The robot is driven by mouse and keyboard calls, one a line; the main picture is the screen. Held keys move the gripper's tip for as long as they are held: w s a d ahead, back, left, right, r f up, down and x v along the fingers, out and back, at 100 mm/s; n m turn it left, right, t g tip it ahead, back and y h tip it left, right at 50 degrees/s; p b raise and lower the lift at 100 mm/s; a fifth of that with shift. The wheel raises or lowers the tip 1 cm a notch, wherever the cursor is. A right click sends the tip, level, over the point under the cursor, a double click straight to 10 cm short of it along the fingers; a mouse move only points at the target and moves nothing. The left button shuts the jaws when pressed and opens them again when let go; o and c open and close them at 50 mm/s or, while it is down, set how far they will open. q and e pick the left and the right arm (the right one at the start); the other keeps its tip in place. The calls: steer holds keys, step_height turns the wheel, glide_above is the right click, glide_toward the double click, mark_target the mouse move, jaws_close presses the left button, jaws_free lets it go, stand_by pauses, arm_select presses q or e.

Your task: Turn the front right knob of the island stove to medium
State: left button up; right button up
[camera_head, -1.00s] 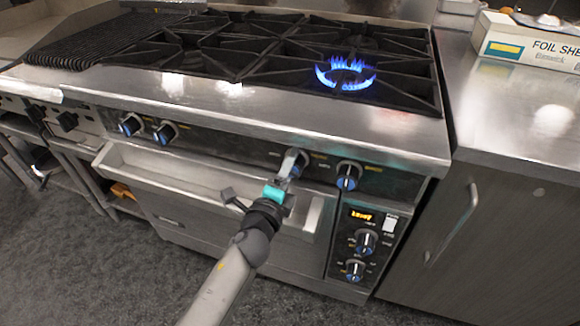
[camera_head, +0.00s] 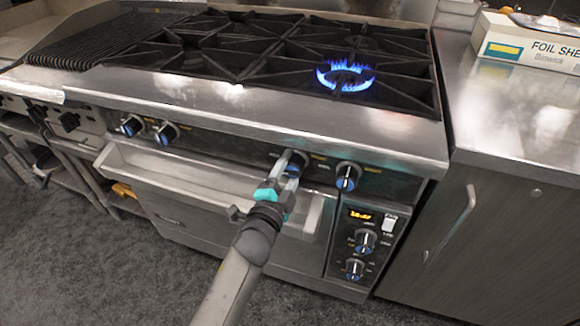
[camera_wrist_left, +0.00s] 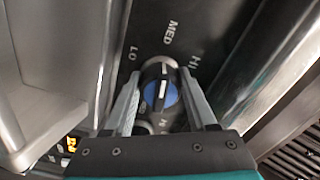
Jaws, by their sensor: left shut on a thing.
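The island stove (camera_head: 250,108) has a row of knobs on its front panel. My left gripper (camera_head: 289,174) is at the third knob from the left (camera_head: 295,160), partly hidden by the fingers. In the left wrist view the fingers (camera_wrist_left: 160,100) are on both sides of this black and blue knob (camera_wrist_left: 160,92), shut on it. Its white mark points upward in that picture, roughly toward the MED label (camera_wrist_left: 172,33), with LO and HI to either side. The rightmost upper knob (camera_head: 347,176) is free. The front right burner (camera_head: 345,77) burns with a blue flame. My right gripper is not in view.
The oven handle ledge (camera_head: 190,180) runs below the panel, close to my left arm. Oven controls (camera_head: 364,241) with a lit display are at lower right. A steel counter (camera_head: 515,120) with a foil box (camera_head: 530,40) stands right of the stove.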

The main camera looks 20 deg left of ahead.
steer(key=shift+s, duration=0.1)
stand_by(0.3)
arm_select(q)
steer(key=o, duration=1.4)
steer(key=shift+c, duration=0.2)
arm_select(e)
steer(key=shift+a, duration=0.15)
